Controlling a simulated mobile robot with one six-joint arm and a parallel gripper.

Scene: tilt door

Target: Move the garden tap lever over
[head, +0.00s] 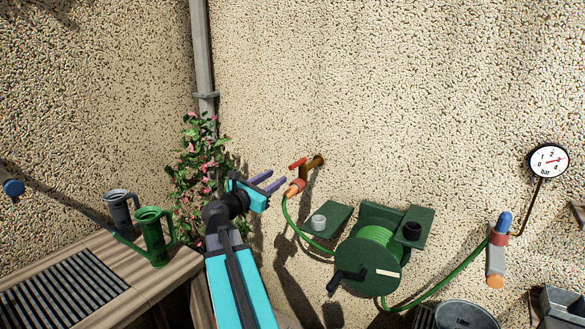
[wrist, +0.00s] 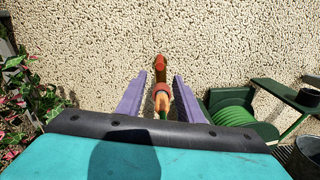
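The garden tap has a brass body (head: 315,162) coming out of the wall and a small red lever (head: 298,164) pointing left. An orange hose connector (head: 294,188) hangs below it with the green hose attached. In the wrist view the red lever (wrist: 160,63) is straight ahead, with the orange connector (wrist: 162,92) below it. My gripper (head: 278,176) is open, its two purple fingers just left of the tap in the head view. In the wrist view the fingers (wrist: 159,77) stand either side of the tap, apart from the lever. Nothing is held.
A green hose reel (head: 368,268) with side shelves stands right of the tap. A pressure gauge (head: 549,161) is at the far right. A wooden bench (head: 150,285) with green and grey watering jugs is at left. A flowering plant (head: 197,170) grows by the downpipe (head: 202,60).

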